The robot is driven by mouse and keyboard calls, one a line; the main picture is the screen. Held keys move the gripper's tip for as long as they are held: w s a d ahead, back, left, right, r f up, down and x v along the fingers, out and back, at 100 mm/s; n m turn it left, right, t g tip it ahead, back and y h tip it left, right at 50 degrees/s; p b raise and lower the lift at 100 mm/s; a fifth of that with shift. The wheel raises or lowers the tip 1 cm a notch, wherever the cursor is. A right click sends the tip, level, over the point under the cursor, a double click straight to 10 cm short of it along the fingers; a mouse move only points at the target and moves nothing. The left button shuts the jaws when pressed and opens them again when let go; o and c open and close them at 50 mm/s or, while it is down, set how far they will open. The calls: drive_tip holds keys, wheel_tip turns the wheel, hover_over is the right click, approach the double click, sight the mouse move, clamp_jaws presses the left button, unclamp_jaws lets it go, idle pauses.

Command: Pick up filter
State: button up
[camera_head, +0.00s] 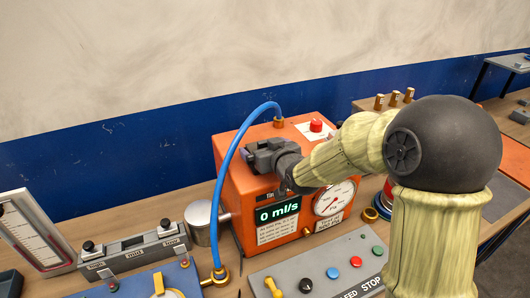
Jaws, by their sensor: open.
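No thing in the camera_head view is clearly marked as the filter. A round silver metal canister (203,221) at the left side of the orange machine may be it, but I cannot tell. My gripper (252,156) is dark grey, open, and in front of the orange machine (231,183), above its "0 ml/s" display. I see nothing between its fingers, though their tips are small and partly hidden. The gripper is above and to the right of the silver canister, apart from it.
A blue hose (233,150) arches from the machine's top to a brass fitting (220,275), left of my gripper. A pressure gauge (334,198) is on the machine's front. A grey button panel (322,265) and a slotted block (135,253) crowd the wooden bench.

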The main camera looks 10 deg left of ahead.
sight(265, 141)
drive_tip(key=shift+c, duration=0.2)
drive_tip(key=c, duration=1)
drive_tip(key=shift+r, duration=0.1)
wheel_tip(265, 141, up, 10)
drive_tip(key=shift+f+b, duration=0.1)
drive_tip(key=shift+b, duration=0.3)
